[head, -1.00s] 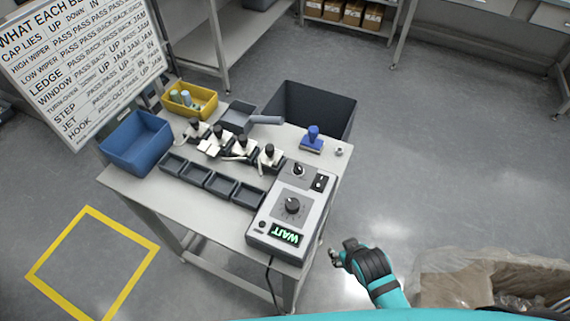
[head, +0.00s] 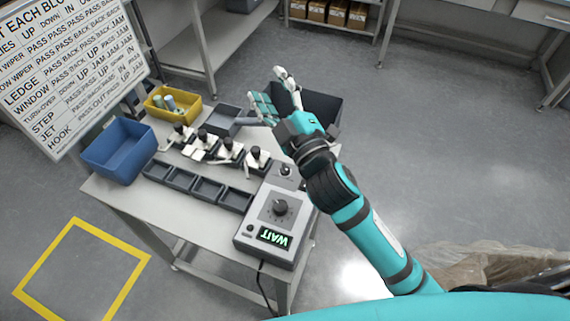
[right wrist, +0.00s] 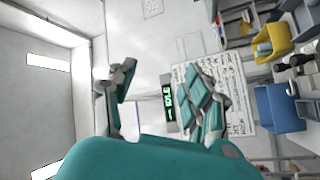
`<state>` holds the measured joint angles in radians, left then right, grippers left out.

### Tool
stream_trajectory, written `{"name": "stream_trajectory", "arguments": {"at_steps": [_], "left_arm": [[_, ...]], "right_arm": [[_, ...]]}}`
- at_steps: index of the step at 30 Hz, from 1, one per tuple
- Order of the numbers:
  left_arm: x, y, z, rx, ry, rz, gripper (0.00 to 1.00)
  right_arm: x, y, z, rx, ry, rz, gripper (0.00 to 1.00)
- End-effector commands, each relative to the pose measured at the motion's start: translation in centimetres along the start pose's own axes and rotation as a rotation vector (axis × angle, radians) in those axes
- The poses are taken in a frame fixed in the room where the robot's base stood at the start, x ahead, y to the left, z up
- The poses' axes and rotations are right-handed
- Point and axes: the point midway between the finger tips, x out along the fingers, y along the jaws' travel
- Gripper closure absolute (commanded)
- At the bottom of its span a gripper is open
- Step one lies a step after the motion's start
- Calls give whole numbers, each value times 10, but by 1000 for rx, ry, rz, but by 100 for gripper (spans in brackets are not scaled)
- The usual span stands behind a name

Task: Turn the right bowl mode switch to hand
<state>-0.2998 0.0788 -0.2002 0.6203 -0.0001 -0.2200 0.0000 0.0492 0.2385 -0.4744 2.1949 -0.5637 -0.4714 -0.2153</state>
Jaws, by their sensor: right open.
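A grey control box (head: 272,238) sits at the near right corner of the table. No label readable here tells me which control is the right bowl mode switch. My right gripper (head: 268,88) is open and empty, over the far right of the table, beyond the control box. In the right wrist view its fingers (right wrist: 160,92) stand wide apart with nothing between them. My left gripper is out of view.
Several black-knobbed levers (head: 228,150) stand behind a row of dark trays (head: 208,190). A blue bin (head: 118,150) and a yellow bin (head: 172,104) are at left. A dark open bin (head: 322,106) stands behind my gripper. A sign board (head: 70,75) is at far left.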

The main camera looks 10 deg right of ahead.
Motion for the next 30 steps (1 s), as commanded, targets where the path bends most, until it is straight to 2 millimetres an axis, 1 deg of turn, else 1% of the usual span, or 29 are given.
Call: {"name": "stream_trajectory", "arguments": {"at_steps": [1,2,3,5,6,8,9,11,12,14,15,17,18,19,20,21,22,23,24,27,30], "left_arm": [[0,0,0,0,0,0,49],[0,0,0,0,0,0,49],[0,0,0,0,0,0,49],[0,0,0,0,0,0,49],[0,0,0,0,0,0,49],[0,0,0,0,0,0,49],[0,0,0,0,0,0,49],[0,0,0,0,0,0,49],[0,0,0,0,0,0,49],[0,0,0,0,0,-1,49],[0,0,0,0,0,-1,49],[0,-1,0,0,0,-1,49],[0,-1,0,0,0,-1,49],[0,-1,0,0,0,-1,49],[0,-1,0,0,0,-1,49],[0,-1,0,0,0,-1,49],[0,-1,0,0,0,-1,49],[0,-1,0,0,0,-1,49],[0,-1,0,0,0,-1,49],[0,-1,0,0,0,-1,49],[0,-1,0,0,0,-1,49]], "right_arm": [[15,12,-44,-124,173,56,49],[19,16,-70,-199,279,87,49],[20,17,-104,-306,420,126,49],[16,12,-150,-470,630,176,49],[8,4,-177,-582,770,204,49],[-7,-15,-208,-755,978,235,49],[-18,-31,-221,-872,1116,247,49],[-34,-57,-229,-1050,1320,249,49],[-44,-75,-227,-1169,1456,239,49],[-56,-101,-210,-1350,1654,200,49],[-61,-114,-193,-1469,1783,159,49],[-63,-128,-157,-1641,1969,64,49],[-61,-131,-130,-1748,2083,-20,49],[-59,-130,-108,-1822,2163,-92,49],[-55,-125,-87,-1889,2234,-174,49],[-50,-116,-60,-1965,2318,-287,49],[-46,-107,-41,-2013,2372,-376,49],[-43,-97,-25,1970,-2321,446,49],[-38,-83,-5,1910,-2247,530,49],[-31,-51,27,1792,-2119,683,49],[-28,-33,42,1731,-2058,759,49]]}}
